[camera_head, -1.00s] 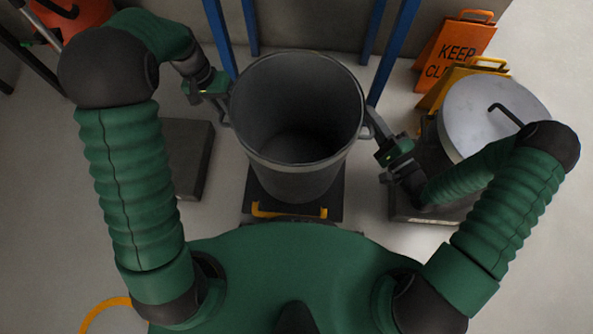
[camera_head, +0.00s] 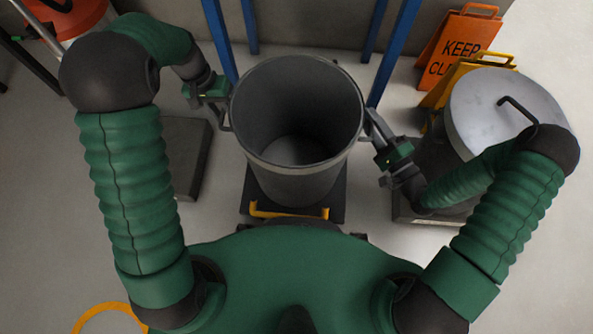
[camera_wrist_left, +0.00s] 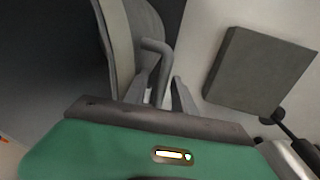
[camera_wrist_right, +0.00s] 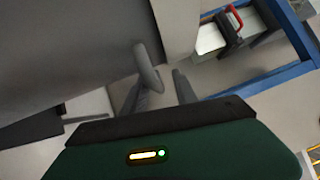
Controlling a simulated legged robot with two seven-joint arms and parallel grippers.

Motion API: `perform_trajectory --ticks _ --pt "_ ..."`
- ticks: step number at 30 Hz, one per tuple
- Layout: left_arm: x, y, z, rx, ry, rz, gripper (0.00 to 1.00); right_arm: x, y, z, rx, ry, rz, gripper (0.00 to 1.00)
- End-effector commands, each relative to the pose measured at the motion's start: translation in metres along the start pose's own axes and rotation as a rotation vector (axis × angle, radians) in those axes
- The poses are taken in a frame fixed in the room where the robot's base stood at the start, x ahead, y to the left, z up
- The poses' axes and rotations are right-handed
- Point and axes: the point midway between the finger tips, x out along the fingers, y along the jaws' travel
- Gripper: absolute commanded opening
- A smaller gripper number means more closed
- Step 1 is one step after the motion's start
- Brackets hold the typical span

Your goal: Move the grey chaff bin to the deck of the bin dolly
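The grey chaff bin (camera_head: 300,175), open-topped and empty-looking, is upright in the middle of the head view. It is over a low dark platform with a yellow bar (camera_head: 290,213), possibly the bin dolly; I cannot tell whether it rests on it. My left gripper (camera_head: 222,92) is at the bin's left handle. In the left wrist view its fingers (camera_wrist_left: 165,92) are apart on either side of the handle (camera_wrist_left: 157,50). My right gripper (camera_head: 374,126) is at the right handle. In the right wrist view its fingers (camera_wrist_right: 158,92) are apart, with the handle (camera_wrist_right: 147,65) between them.
A lidded grey bin (camera_head: 495,105) stands close on the right, behind my right arm. Orange and yellow signs (camera_head: 462,48) stand beyond it. Blue posts (camera_head: 220,40) rise behind the chaff bin. A dark slab (camera_head: 187,160) lies on the left.

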Motion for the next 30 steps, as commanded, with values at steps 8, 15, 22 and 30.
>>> perform_trajectory --ticks 8,15,22,30 --pt "-0.001 0.001 -0.001 0.000 0.001 0.001 0.34 0.000 0.000 -0.001 0.000 0.002 0.001 0.35" --pt "-0.040 0.000 -0.002 0.001 0.006 0.000 0.34 0.000 0.000 -0.001 0.000 0.002 0.001 0.35" --pt "-0.097 -0.001 -0.002 0.001 0.003 -0.001 0.34 0.000 0.001 -0.001 0.000 0.002 0.002 0.35" --pt "-0.119 -0.001 -0.001 -0.001 -0.002 0.000 0.34 -0.008 0.001 -0.002 0.000 0.005 0.003 0.35"
